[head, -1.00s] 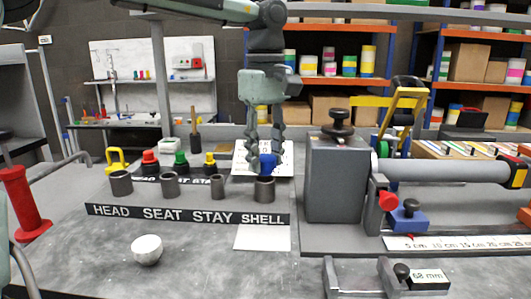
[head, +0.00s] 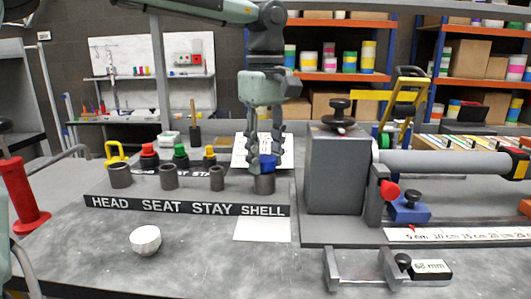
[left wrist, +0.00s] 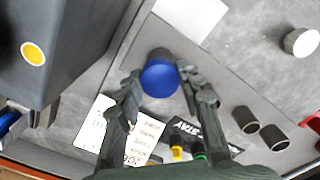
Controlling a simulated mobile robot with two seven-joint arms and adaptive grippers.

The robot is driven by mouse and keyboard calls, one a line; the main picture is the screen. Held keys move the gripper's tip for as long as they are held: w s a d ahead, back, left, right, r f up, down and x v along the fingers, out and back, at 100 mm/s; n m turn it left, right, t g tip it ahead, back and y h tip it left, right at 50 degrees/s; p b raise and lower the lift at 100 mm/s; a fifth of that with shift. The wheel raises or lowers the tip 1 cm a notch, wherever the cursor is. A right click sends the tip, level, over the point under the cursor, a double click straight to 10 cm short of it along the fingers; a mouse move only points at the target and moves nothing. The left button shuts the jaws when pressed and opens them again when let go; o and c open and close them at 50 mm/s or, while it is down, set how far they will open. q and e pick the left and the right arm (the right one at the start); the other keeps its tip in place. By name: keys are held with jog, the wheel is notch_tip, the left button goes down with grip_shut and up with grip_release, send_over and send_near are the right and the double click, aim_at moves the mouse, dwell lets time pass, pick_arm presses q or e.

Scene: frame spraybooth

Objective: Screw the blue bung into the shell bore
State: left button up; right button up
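The blue bung (head: 267,164) sits at the mouth of the shell bore, the grey cylinder (head: 264,185) above the SHELL label. My left gripper (head: 262,168) points down over it, with a finger on either side. In the left wrist view, the blue bung (left wrist: 160,78) shows its round top between the two fingertips (left wrist: 160,76), which appear to touch its sides. The bore (left wrist: 161,53) is mostly hidden beneath it. How deep the bung sits cannot be told. My right gripper is in neither view.
Grey cylinders labelled HEAD (head: 120,176), SEAT (head: 169,178) and STAY (head: 217,179) stand left of the shell bore. Red (head: 149,156), green (head: 181,157) and yellow (head: 209,157) bungs stand behind. A tall grey block (head: 336,175) is close on the right.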

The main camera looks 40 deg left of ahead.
pick_arm(q)
jog(key=c, duration=0.5)
jog(key=shift+r+m+p, duration=0.25)
jog(key=shift+m+p, duration=0.55)
jog(key=shift+p, duration=0.05)
jog(key=shift+s+m+p, duration=0.1)
jog(key=shift+m+p, duration=0.3)
jog(key=shift+m, duration=0.3)
jog(key=shift+f+m, duration=0.2)
jog(key=shift+m, duration=0.6)
jog(key=shift+m, duration=0.8)
jog(key=m, duration=0.3)
jog(key=shift+a, duration=0.1)
